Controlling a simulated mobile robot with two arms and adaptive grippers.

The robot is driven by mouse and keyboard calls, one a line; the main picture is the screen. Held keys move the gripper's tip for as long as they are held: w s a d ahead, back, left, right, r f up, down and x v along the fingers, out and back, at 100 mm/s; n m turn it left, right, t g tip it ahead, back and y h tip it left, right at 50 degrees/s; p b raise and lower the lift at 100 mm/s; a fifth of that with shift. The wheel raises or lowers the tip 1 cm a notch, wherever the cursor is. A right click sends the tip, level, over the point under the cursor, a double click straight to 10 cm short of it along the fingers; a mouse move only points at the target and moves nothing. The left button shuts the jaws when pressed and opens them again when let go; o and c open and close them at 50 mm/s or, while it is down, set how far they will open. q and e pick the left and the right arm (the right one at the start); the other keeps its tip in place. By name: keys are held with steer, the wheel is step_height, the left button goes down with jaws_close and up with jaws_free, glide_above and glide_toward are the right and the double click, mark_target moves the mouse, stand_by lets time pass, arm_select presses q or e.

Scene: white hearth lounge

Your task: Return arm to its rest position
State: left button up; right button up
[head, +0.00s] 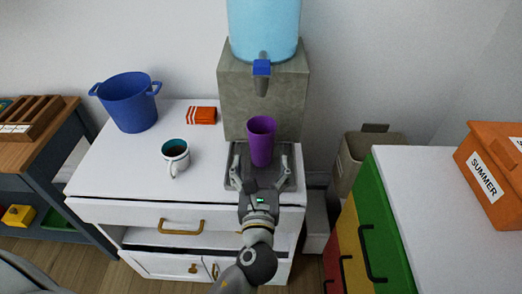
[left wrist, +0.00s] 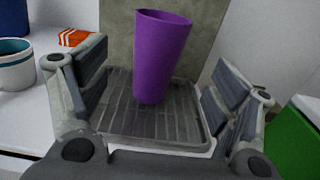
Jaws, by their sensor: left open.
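My left gripper (head: 262,176) reaches over the front of the white cabinet. It is open, and its two fingers also show in the left wrist view (left wrist: 155,105), spread wide apart. A purple cup (head: 261,141) stands upright on the drip tray (head: 233,177), in front of the dispenser and below its tap. In the left wrist view the purple cup (left wrist: 161,55) stands beyond the fingertips, between their lines, with no finger seen touching it. The inside bottom of the cup is hidden. My right gripper is not in view.
The water dispenser (head: 228,95) with blue tap (head: 262,68) stands behind the cup. A mug (head: 176,157), an orange packet (head: 202,115) and a blue pot (head: 128,104) are on the white cabinet top (head: 118,165). An orange "SUMMER" box (head: 496,165) sits on the right cabinet (head: 440,215).

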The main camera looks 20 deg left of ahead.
arm_select(q)
steer(key=shift+s+d, duration=0.15)
steer(key=shift+s, duration=0.4)
